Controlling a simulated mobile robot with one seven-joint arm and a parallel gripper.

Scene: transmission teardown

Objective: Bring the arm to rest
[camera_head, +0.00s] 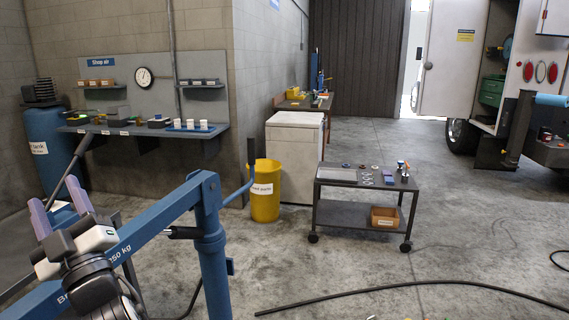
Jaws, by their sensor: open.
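My gripper (57,206) is at the lower left of the head view, at the end of my arm. Its two purple-grey fingers point up and are apart. I see nothing between them. The gripper stands in front of a blue lifting crane (165,210) in the picture. I cannot tell how far the two are from each other. Most of my arm is below the picture's edge.
A dark wheeled cart (335,215) with small parts stands right of centre. A yellow bin (265,196) stands beside a white cabinet (294,137). A black hose (420,283) lies across the floor. A wall shelf (150,130) is at left, a truck (470,70) at right. The floor between cart and truck is clear.

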